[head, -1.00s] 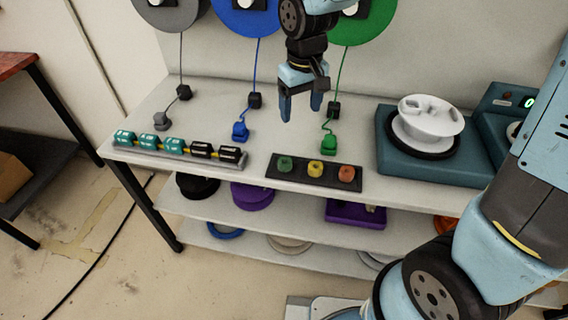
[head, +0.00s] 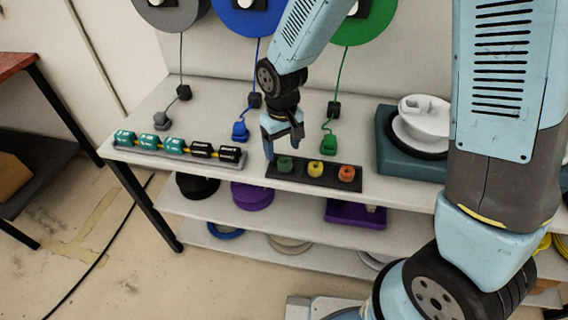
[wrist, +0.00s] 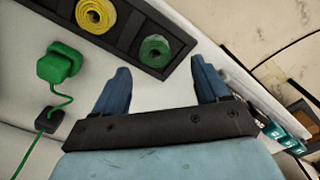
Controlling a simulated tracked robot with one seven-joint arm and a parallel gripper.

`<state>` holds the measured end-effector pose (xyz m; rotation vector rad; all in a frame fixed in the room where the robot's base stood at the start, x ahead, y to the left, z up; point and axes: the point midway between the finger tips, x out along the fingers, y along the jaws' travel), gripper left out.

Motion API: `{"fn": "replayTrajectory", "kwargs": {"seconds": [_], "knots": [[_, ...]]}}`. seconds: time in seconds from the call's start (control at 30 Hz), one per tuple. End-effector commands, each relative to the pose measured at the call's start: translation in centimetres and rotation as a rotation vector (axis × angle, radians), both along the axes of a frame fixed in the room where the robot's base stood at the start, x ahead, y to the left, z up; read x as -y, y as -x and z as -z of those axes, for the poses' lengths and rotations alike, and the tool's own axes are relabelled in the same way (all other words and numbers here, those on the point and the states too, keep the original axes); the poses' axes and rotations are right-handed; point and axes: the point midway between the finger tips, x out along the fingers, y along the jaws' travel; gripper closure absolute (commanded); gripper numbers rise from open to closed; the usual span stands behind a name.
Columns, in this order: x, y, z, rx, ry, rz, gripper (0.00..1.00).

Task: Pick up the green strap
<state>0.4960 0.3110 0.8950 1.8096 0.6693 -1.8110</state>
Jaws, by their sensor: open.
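The green strap (head: 285,162) is a small rolled coil in the left slot of a black tray on the white bench. In the wrist view the green strap (wrist: 155,50) shows as a spiral roll just beyond and between my fingertips. My gripper (head: 283,150) hangs over the tray's left end with its fingers pointing down. In the wrist view my gripper (wrist: 162,75) has its two blue fingers spread apart with nothing between them. The strap's lower part is hidden in the tray.
A yellow roll (head: 315,169) and an orange roll (head: 346,174) share the black tray (head: 332,176). A green plug (head: 329,144) and a blue plug (head: 240,131) lie behind it. A rail of teal and black blocks (head: 178,147) is left. A teal machine (head: 396,160) stands right.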

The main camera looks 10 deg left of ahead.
Motion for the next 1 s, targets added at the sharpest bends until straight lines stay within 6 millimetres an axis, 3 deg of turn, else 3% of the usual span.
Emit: {"fn": "replayTrajectory", "kwargs": {"seconds": [0.43,0.77,1.0], "knots": [[0.4,-0.5,4.7,-0.002,0.001,0.0,0.26],[0.5,-0.5,5.2,0.0,0.0,0.001,0.26],[0.5,-0.5,5.2,0.0,0.0,0.001,0.46]]}}
